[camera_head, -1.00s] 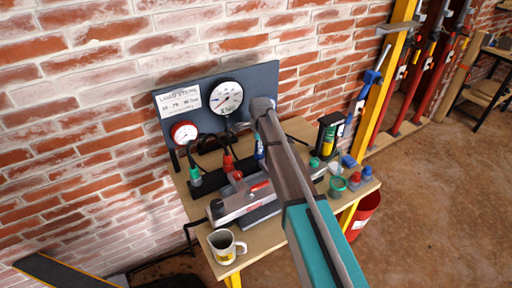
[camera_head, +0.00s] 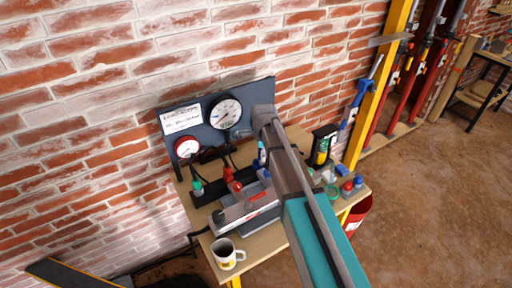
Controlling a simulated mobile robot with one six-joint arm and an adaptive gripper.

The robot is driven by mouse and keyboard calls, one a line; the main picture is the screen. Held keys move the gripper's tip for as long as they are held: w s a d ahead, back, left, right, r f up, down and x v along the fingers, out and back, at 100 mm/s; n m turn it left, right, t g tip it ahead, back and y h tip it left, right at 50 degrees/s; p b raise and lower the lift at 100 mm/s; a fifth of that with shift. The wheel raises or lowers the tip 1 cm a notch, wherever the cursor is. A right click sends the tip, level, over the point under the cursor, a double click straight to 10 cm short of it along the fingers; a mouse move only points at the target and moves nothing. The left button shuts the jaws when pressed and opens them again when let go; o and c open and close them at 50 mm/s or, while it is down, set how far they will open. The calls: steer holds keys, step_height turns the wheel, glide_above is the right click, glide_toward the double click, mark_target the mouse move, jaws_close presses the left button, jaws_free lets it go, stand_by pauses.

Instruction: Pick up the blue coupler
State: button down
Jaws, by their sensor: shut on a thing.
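A slim blue coupler (camera_head: 262,154) shows upright just left of my arm, at the right end of the coupler row on the bench. My arm covers the space beside it, so I cannot tell whether it is seated or lifted. A red coupler (camera_head: 229,175) and a green coupler (camera_head: 197,187) stand further left in the dark rail. My arm reaches up from the bottom right to a grey wrist joint near the gauge board. My gripper is hidden behind the arm, and its fingers do not show.
The gauge board (camera_head: 245,107) stands at the back against the brick wall. A grey pump-like device (camera_head: 245,205) and a mug (camera_head: 226,254) are at the front of the wooden bench. Small bottles and caps stand at the right, above a red bucket (camera_head: 358,212).

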steer(key=s+d+r+p, duration=0.2)
steer(key=s, duration=0.4)
steer(key=shift+r, duration=0.4)
steer(key=shift+f, duration=0.15)
steer(key=shift+a+f, duration=0.1)
steer(key=shift+f, duration=0.05)
steer(key=shift+w, duration=0.2)
stand_by(0.3)
steer(key=w+d, duration=0.3)
steer(key=w, duration=0.6)
steer(key=shift+d, duration=0.2)
stand_by(0.8)
steer(key=shift+w, duration=0.15)
steer(key=w+d, duration=0.3)
steer(key=w, duration=0.6)
steer(key=shift+w+d, duration=0.15)
stand_by(1.1)
stand_by(0.4)
